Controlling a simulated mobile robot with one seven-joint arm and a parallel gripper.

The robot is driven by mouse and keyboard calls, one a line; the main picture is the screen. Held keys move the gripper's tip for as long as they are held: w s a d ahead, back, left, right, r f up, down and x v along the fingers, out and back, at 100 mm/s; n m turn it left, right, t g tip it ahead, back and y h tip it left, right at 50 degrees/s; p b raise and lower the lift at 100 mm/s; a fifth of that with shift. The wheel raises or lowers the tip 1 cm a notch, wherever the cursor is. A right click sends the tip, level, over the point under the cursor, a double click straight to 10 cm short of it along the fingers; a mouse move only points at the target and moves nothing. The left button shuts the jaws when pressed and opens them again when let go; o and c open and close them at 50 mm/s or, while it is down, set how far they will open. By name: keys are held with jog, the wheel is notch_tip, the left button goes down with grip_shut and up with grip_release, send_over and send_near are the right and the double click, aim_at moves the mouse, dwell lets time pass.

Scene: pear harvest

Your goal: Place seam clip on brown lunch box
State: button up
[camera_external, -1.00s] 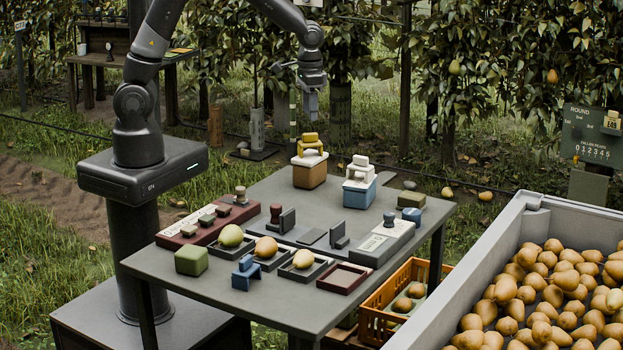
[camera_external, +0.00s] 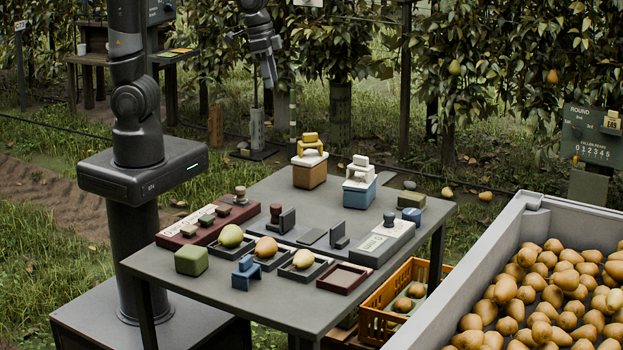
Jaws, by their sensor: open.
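The brown lunch box (camera_external: 309,176) stands at the back of the grey table. An off-white piece (camera_external: 310,158) lies on it, with a yellow clip-shaped piece (camera_external: 310,138) on top. I cannot tell for certain which piece is the seam clip. A blue box (camera_external: 359,193) with white pieces (camera_external: 359,170) stacked on it stands to the right, apart from the brown one. My gripper (camera_external: 270,82) hangs in the air, up and left of the brown box in the picture, clear of it. It is open, and nothing shows between its fingers.
Three small trays with pears (camera_external: 266,247) and an empty red-rimmed tray (camera_external: 344,278) line the table front. A blue piece (camera_external: 246,273) and a green block (camera_external: 191,260) stand near them. A maroon case (camera_external: 207,226) is at left. A large pear bin (camera_external: 470,270) borders the right.

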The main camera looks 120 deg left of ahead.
jog(key=s+d+r+m+t, duration=0.1)
jog(key=s+d+r+m, duration=0.1)
jog(key=s+d, duration=0.3)
jog(key=s+d+r+m+t, duration=0.2)
jog(key=s+d, duration=0.4)
jog(key=d, duration=0.3)
jog(key=shift+s+r+m+h, duration=0.25)
jog(key=shift+m+h, duration=0.15)
jog(key=shift+m, duration=0.1)
